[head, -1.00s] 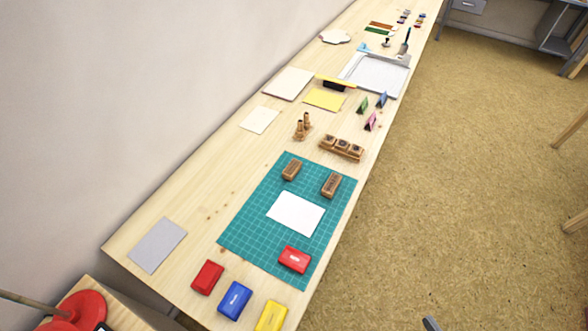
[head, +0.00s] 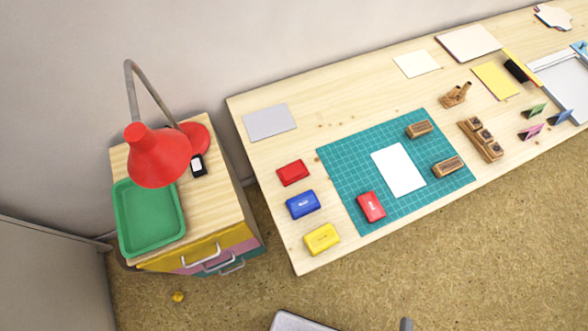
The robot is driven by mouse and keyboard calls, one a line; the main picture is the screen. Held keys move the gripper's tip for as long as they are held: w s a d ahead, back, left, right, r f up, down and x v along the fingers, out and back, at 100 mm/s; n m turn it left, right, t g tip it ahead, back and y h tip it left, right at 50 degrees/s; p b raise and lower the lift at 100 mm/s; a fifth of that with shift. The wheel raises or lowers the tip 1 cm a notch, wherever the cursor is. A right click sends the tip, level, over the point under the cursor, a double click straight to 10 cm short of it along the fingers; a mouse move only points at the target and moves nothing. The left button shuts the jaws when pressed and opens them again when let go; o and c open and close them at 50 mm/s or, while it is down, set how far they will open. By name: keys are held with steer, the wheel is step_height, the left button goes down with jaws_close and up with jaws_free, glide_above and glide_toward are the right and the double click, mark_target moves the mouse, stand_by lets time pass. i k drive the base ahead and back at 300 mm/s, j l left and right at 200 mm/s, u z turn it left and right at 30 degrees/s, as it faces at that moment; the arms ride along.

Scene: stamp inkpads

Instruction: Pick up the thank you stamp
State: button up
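Two wooden block stamps lie on the teal cutting mat (head: 340,165). One stamp (head: 419,129) is near the mat's far right corner, the other stamp (head: 448,167) near its right front edge. Both have dark lettering on top, too small to read, so I cannot tell which is the thank you stamp. My gripper does not show; only small grey parts, probably mine, show at the bottom edge.
White paper (head: 398,169) and a red inkpad (head: 371,207) lie on the mat. Red (head: 293,172), blue (head: 302,204) and yellow (head: 322,239) inkpads sit left of it. A drawer cabinet (head: 222,180) with a red lamp (head: 160,158) and green tray (head: 150,218) stands left.

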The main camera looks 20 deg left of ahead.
mark_target(414, 130)
steer(key=i+l+u, duration=0.1)
steer(key=u, duration=0.35)
steer(key=l+u, duration=0.15)
steer(key=u, duration=0.3)
steer(key=l+u, duration=0.15)
steer(key=u, duration=0.3)
steer(key=l+u, duration=0.25)
steer(key=l, duration=0.7)
steer(key=l+u, duration=0.3)
steer(key=l, duration=0.65)
